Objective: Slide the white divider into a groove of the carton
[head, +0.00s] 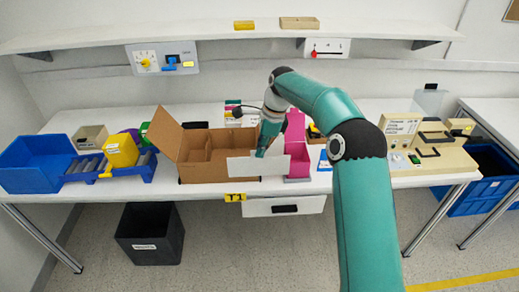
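The open brown carton (203,170) stands on the white table left of centre, its flap raised at the left. Brown partitions split its inside into compartments. The white divider (258,167) is a flat, upright panel at the carton's right front, overlapping the carton's right end and a pink bin in the picture. My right gripper (262,153) is at the divider's top edge and appears shut on it; the fingertips are small and partly hidden. I cannot tell whether the divider touches the carton. My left gripper is not in view.
The pink bin (298,160) stands close right of the carton. A blue bin (35,165) and a roller stand with a yellow bin (121,151) are at left. Beige cases (443,158) are at right. A shelf (215,37) runs above. My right arm crosses the front right.

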